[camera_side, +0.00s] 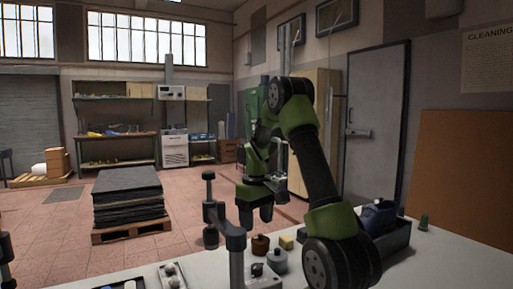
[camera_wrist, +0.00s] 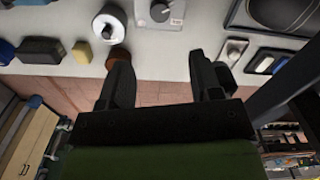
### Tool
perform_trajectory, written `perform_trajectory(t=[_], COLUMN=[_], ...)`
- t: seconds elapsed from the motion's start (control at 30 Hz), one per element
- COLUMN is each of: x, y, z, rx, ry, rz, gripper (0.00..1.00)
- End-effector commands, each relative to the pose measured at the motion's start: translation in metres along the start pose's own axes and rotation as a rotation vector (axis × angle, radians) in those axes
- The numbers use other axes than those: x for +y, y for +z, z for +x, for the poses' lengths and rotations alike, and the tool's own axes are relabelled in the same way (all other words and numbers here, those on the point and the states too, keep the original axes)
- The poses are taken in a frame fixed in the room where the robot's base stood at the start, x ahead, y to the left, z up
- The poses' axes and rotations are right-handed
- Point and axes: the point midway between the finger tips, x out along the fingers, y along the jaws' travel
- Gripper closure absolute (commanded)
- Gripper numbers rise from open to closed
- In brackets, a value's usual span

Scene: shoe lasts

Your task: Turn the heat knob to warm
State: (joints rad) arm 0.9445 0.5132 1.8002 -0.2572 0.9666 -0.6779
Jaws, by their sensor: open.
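The heat knob (camera_wrist: 160,11) is a round grey knob on a pale box (camera_wrist: 172,24) at the top of the wrist view, which cuts the box off. In the side view the pale box (camera_side: 264,278) stands at the table's front, partly hidden behind a dark upright post. My gripper (camera_wrist: 165,75) is open and empty, with its two dark fingers apart and apparently short of the knob box. In the side view my gripper (camera_side: 257,213) hangs above and behind the table items, apart from the box. The knob's setting is too small to read.
A brown round pot (camera_side: 260,245), a grey round item (camera_side: 277,261) and a yellow block (camera_side: 286,242) stand close to the box. A dark bin (camera_side: 396,240) is to the right. A small tray (camera_wrist: 233,50) with a white item lies right of the box in the wrist view.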

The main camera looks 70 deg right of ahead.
Motion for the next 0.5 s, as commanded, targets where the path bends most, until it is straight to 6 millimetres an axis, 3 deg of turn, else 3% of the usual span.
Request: perform_trajectory(t=[0.5], x=[0.001], y=[-0.002], z=[-0.11], rx=[0.007], ry=[0.005], rz=[0.0], gripper=[0.42])
